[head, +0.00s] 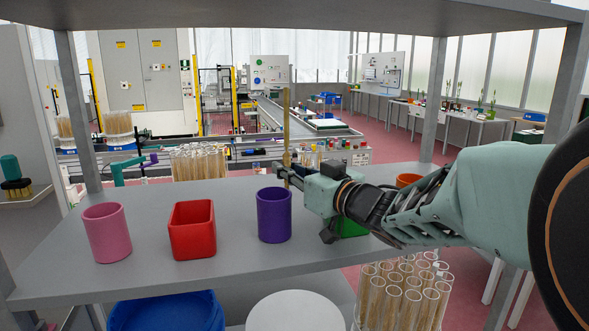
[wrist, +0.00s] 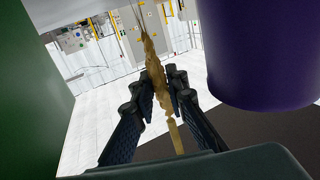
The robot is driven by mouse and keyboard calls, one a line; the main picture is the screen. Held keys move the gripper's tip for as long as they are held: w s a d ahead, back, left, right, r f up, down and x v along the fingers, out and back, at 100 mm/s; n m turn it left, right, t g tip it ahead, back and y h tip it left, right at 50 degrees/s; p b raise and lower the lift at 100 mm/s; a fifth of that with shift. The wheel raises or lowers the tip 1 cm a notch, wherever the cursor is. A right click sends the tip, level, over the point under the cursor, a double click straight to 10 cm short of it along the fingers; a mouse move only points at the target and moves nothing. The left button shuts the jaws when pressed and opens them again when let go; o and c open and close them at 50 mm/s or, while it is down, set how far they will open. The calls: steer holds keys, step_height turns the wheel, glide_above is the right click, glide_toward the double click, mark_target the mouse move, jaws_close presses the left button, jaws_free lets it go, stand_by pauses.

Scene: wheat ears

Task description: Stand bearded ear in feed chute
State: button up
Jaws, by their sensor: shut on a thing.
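The bearded ear (head: 287,125) is a thin, straw-coloured stalk, standing about upright above the shelf in the head view. My gripper (head: 286,173) is shut on it, just behind and above the purple cup. In the wrist view the ear (wrist: 155,75) runs between the two dark fingers of my gripper (wrist: 158,92), with its fine awns at the far end and its stem toward the palm. I cannot tell which container, if any, is the feed chute. The purple cup (head: 274,218) also fills the upper right of the wrist view (wrist: 262,50).
A pink cup (head: 107,233) and a red square box (head: 192,231) stand left on the grey shelf (head: 150,272). A green box (head: 349,228) is partly hidden under my gripper; an orange cup (head: 408,180) is behind my arm. A shelf board (head: 300,14) hangs overhead.

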mark_target(288, 122)
steer(key=shift+r, duration=0.15)
step_height(288, 122, up, 10)
steer(key=p, duration=0.9)
steer(key=shift+d, duration=0.1)
jaws_close()
